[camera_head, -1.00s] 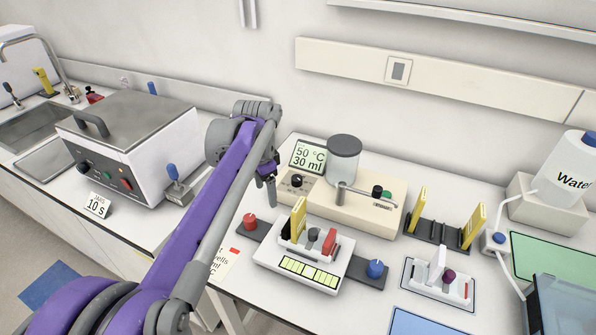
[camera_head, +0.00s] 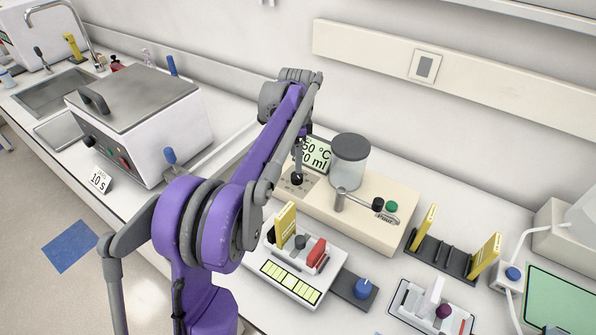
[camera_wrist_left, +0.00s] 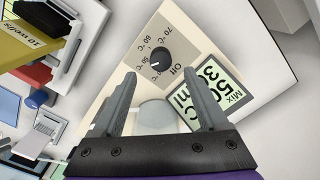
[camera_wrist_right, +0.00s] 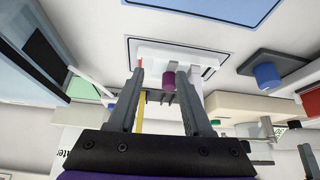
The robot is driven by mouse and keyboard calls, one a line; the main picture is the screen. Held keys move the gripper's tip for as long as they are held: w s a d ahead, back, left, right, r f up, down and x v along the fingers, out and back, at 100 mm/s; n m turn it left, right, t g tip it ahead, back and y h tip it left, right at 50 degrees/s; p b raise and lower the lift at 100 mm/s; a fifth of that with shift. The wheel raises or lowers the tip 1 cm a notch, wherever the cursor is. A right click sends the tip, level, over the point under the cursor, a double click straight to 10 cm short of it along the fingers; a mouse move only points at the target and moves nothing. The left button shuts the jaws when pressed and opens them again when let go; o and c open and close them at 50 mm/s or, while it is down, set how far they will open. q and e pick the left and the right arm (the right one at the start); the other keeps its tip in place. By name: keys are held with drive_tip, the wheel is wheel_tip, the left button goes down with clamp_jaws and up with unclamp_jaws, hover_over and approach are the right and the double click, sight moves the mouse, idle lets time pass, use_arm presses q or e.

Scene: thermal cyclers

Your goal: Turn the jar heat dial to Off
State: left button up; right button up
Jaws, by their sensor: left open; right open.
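The jar heat dial is a round black knob (camera_wrist_left: 160,57) on the cream jar base (camera_head: 382,226). Printed temperatures and "Off" ring it, and its white mark points to the lower left in the left wrist view, away from the "Off" label. My left gripper (camera_wrist_left: 162,78) is open and empty, pointing at the dial, which appears just beyond and between its fingertips; I see no contact. In the head view, the gripper partly covers the dial (camera_head: 297,179). The grey-lidded jar (camera_head: 350,162) stands beside it. My right gripper (camera_wrist_right: 160,78) is open, seen only in its own wrist view.
A display (camera_head: 317,154) reading 50 °C stands close behind the dial. A white device with yellow and red parts (camera_head: 298,262) sits in front of the jar base. A black rack (camera_head: 442,255) is to the right. A purple knob (camera_wrist_right: 168,80) shows between the right fingers.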

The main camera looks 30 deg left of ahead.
sight(297, 178)
use_arm(q)
wheel_tip(297, 178, down, 7)
drive_tip(key=shift+w+r, duration=0.1)
drive_tip(key=shift+r, duration=0.1)
use_arm(e)
drive_tip(key=shift+f, duration=0.15)
use_arm(q)
clamp_jaws()
